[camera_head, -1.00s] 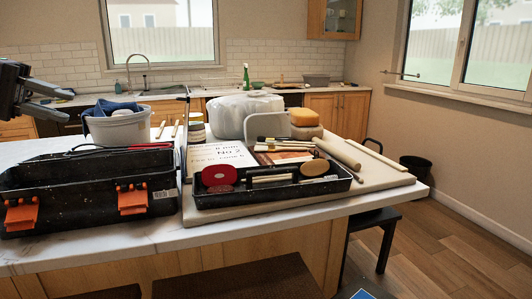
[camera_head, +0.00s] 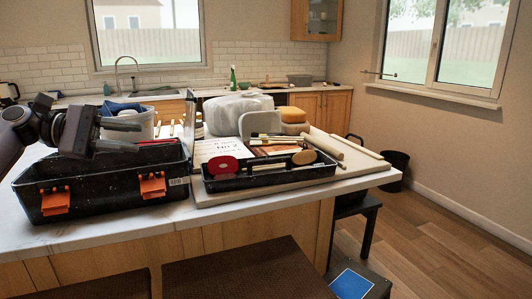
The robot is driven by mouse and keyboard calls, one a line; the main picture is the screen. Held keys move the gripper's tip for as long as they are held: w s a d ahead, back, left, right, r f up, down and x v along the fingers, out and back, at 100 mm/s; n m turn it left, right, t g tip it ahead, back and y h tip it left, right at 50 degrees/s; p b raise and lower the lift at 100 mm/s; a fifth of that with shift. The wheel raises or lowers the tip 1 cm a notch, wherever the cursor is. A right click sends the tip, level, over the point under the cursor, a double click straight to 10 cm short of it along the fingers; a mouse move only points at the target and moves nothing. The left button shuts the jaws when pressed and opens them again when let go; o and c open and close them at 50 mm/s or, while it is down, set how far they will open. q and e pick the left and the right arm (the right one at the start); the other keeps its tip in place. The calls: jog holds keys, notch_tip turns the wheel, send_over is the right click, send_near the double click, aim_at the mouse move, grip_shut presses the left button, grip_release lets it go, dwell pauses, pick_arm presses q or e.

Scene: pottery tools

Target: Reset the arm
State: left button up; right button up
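My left gripper (camera_head: 122,134) shows at the left of the head view, above the back left part of the black toolbox. Its two fingers are spread apart with nothing between them, so it is open. It hides part of the white bucket behind it. My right gripper is not in the picture.
The open black toolbox (camera_head: 105,190) with orange latches stands on the white counter (camera_head: 120,230). Beside it, a black tray (camera_head: 270,180) of pottery tools rests on a board (camera_head: 350,179). A wrapped clay block (camera_head: 232,110) and white bucket (camera_head: 148,122) stand behind. Stools are in front.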

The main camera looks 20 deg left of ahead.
pick_arm(q)
jog(key=w+d+f+n+t+h+p, duration=0.1)
jog(key=w+d+f+n+t+p, duration=0.15)
jog(key=d+f+n, duration=0.65)
jog(key=w+d+f+n+t+h+p, duration=0.15)
jog(key=d+f+n+t, duration=0.35)
jog(key=n, duration=0.6)
jog(key=s+d+f+n+y+p, duration=0.15)
jog(key=s+f+n+y, duration=0.25)
jog(key=f+n, duration=0.4)
jog(key=s+d+f+n+y, duration=0.25)
jog(key=f+n+y, duration=0.2)
jog(key=n, duration=0.55)
jog(key=s+d+f+n+y+p, duration=0.1)
jog(key=s+d+f+n+y, duration=0.1)
jog(key=s+f+n+y, duration=0.4)
jog(key=s+d+f+n+g+p, duration=0.1)
jog(key=s+d+f+n+g, duration=0.1)
jog(key=s+f+n+g, duration=0.3)
jog(key=s+f+n, duration=0.4)
jog(key=s+n, duration=0.2)
jog(key=n, duration=0.2)
jog(key=shift+s+d+f, duration=0.15)
jog(key=shift+d+f, duration=0.2)
jog(key=shift+d, duration=0.05)
